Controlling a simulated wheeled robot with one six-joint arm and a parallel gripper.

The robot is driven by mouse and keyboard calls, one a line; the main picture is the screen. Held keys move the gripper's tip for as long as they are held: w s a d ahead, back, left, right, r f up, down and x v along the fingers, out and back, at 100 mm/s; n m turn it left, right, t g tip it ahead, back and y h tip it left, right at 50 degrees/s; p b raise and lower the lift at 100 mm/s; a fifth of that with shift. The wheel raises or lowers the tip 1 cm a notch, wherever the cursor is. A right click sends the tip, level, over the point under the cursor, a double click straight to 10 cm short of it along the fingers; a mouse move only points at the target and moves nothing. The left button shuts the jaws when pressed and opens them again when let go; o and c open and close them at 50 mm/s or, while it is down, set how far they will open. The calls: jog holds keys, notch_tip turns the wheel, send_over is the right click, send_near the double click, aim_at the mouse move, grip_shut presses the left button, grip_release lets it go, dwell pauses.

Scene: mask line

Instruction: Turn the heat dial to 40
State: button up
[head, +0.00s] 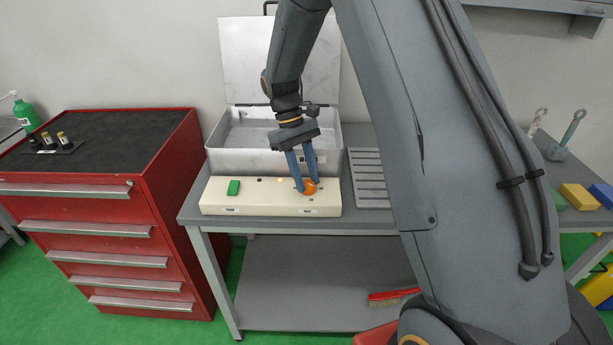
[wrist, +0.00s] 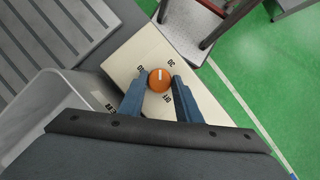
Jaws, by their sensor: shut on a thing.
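The heat dial is an orange round knob (head: 309,187) on the right part of a cream control panel (head: 270,206). The knob also shows in the wrist view (wrist: 159,79), with a white pointer line on it. Scale numbers are printed around it, including what reads as 30 near the line; I cannot read 40. My gripper (head: 305,186) points down at the panel, its two blue fingers on either side of the knob and shut on it. In the wrist view the fingertips (wrist: 160,84) flank the knob.
A green switch (head: 233,187) and a lit lamp (head: 280,180) are on the same panel. An open metal box (head: 230,160) with a raised lid stands behind it. A ribbed grey tray (head: 368,180) lies to the right. A red drawer cabinet (head: 110,215) stands left.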

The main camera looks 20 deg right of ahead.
jog(key=n+h, duration=0.1)
jog(key=n, duration=0.1)
jog(key=n+t+p, duration=0.1)
jog(key=n, duration=0.2)
jog(key=shift+s+a+n+h, duration=0.2)
jog(key=shift+n+h, duration=0.1)
jog(key=shift+h, duration=0.1)
jog(key=n+t, duration=0.1)
jog(key=n, duration=0.1)
jog(key=n+t+p, duration=0.1)
jog(key=n, duration=0.2)
jog(key=shift+s+n+h, duration=0.15)
jog(key=shift+n+h, duration=0.15)
jog(key=shift+h, duration=0.1)
jog(key=shift+p, duration=0.3)
jog(key=o, duration=1.1)
jog(key=shift+c, duration=0.2)
jog(key=b+v, duration=0.2)
jog(key=v, duration=0.5)
jog(key=shift+a+r, duration=0.2)
jog(key=shift+r, duration=0.15)
